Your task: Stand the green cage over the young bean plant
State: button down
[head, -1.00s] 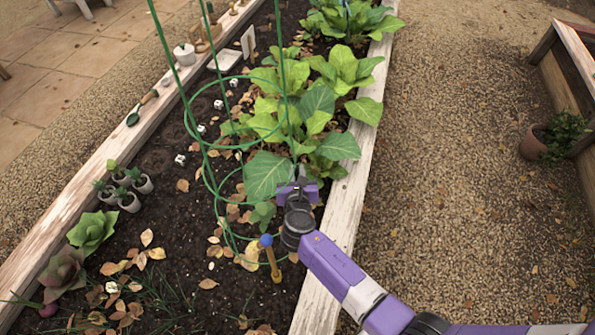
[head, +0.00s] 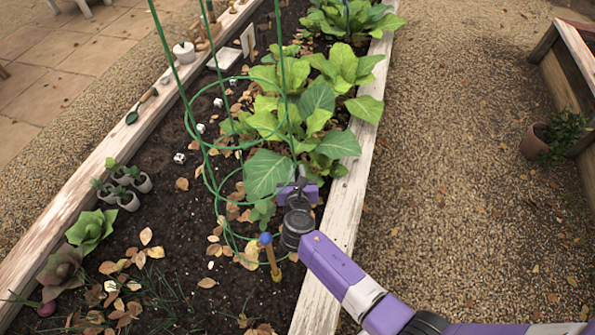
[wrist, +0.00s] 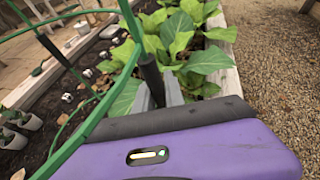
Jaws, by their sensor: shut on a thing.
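The green cage (head: 207,146) is a wire frame of rings and long uprights that run out of the top of the head view. It looks roughly upright above the bed's soil. My gripper (head: 298,178) is shut on the cage at its right side, near the bed's right edge. Green wire (wrist: 101,110) crosses close in front of the wrist view. A small leafy plant (head: 263,211), probably the young bean plant, shows among the lower rings, partly covered by a big leaf. I cannot tell whether the cage's lower end touches the soil.
Large leafy plants (head: 292,120) crowd the cage's right and far side. A blue-topped stake (head: 266,239) stands close to the lowest ring. Small pots (head: 128,201) and succulents (head: 90,230) sit at the left. White-painted boards (head: 340,205) edge the bed. Gravel (head: 450,180) is open at right.

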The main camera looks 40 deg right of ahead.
jog(key=shift+f, duration=0.35)
dwell(0.3)
jog(key=c, duration=1.3)
grip_release()
jog(key=shift+s, duration=0.1)
jog(key=v, duration=0.7)
jog(key=shift+s+a+r+p, duration=0.2)
jog(key=shift+p, duration=0.2)
